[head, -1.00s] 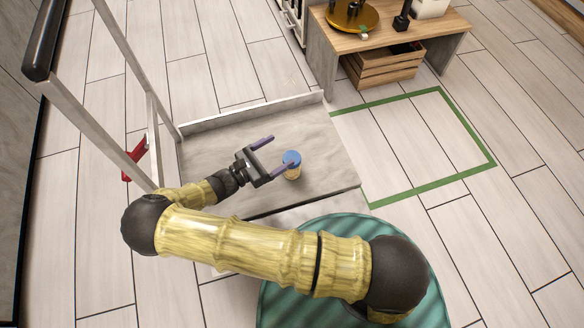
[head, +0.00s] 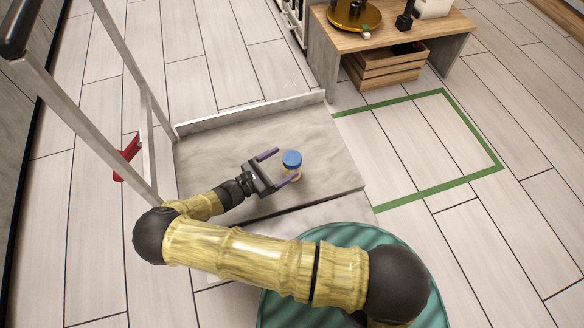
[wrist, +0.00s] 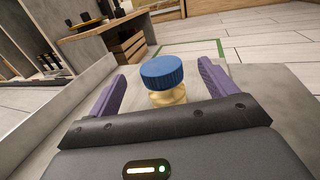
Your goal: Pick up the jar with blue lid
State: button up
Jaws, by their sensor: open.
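The jar with blue lid (head: 291,161) stands upright on the grey platform (head: 225,150). Its body is yellowish, and the lower part is partly hidden by a finger in the head view. In the wrist view the jar (wrist: 163,80) is ahead and between the two purple fingers, a little right of the left finger's line. My gripper (head: 279,167) is open and low over the platform, with its fingers pointing at the jar. The wrist view shows the open fingers (wrist: 160,88) on either side of the jar, with gaps at both sides.
A wooden table (head: 400,35) with a wooden crate (head: 385,68) under it stands at the back. A green outline (head: 440,190) marks clear floor to the right. A metal frame (head: 125,60) rises at the platform's left, and a low rim (head: 250,112) runs along its back.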

aim_at(297, 155)
jog(key=b+x, duration=0.2)
jog(key=x, duration=0.3)
jog(key=shift+w+d+f+b, duration=0.1)
jog(key=shift+d+f+b, duration=0.05)
jog(key=shift+b, duration=0.25)
jog(key=shift+w+d, duration=0.25)
jog(key=shift+d, duration=0.15)
jog(key=shift+r, duration=0.2)
jog(key=shift+c, duration=0.2)
jog(key=c, duration=1.6)
jog(key=shift+r, duration=0.1)
notch_tip(297, 155, up, 10)
jog(key=p, duration=0.6)
